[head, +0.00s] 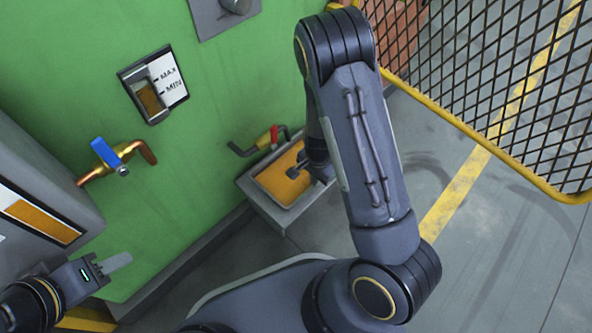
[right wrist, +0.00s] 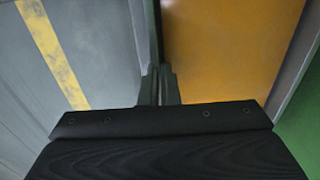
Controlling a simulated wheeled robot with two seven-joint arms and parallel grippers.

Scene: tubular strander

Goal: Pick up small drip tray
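The small drip tray (head: 262,211) is a grey, box-like tray with an orange-brown inside, low beside the green machine wall in the head view. Its orange inside fills the upper right of the right wrist view (right wrist: 225,50). My right gripper (head: 301,170) reaches down to the tray's right-hand rim. In the right wrist view its two fingers (right wrist: 160,87) stand close together, one on either side of the thin tray wall, and look shut on it. My left gripper (head: 115,262) is at the lower left, away from the tray; its fingers overlap from this angle.
A brass pipe with a red-handled valve (head: 268,139) projects from the wall just above the tray. A blue-handled valve (head: 108,154) and a MAX/MIN level window (head: 154,88) are further left. A yellow-framed mesh guard (head: 480,90) stands at the upper right. Grey floor lies right of the tray.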

